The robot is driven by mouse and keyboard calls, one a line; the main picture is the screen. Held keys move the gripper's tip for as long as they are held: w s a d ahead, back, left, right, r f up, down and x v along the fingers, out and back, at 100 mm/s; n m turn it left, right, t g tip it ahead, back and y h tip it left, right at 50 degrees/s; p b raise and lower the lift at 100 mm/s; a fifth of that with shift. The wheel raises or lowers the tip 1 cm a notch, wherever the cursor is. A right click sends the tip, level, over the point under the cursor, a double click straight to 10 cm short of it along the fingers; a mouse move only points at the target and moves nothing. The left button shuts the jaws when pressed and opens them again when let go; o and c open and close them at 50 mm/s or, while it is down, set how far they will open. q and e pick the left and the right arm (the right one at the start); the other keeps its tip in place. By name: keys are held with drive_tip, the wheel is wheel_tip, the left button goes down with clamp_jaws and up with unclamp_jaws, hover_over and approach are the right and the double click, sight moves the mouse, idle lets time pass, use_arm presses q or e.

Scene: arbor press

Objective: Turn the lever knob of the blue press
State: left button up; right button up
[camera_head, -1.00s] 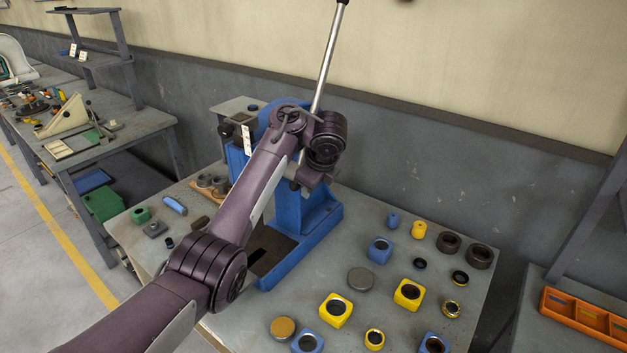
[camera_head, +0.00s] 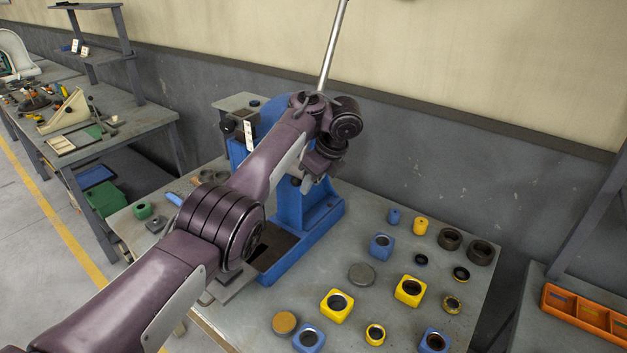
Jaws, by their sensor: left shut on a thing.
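The blue press (camera_head: 312,212) stands on the grey workbench, its upper part largely hidden behind my left arm. Its bright metal lever (camera_head: 333,45) rises above my arm, tilted to the right, and its upper end is out of view. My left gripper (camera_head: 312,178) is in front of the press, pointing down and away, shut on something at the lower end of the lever. This looks like the lever knob, but the jaws and wrist hide most of it. My right gripper is not in view.
Yellow blocks (camera_head: 337,306), blue blocks (camera_head: 381,247), dark rings (camera_head: 480,253) and discs lie on the workbench (camera_head: 460,330) right of the press. An orange tray (camera_head: 585,315) is at the far right. Another bench with a shelf stands at the left.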

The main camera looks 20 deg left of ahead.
use_arm(q)
drive_tip(key=o, duration=1)
drive_tip(key=shift+a, duration=0.1)
drive_tip(key=shift+c, duration=0.2)
drive_tip(key=w+b+v, duration=0.1)
drive_tip(key=b+v, duration=0.1)
drive_tip(key=v, duration=0.5)
drive_tip(key=shift+s+r, duration=0.4)
drive_tip(key=shift+s, duration=0.1)
drive_tip(key=shift+f, duration=0.1)
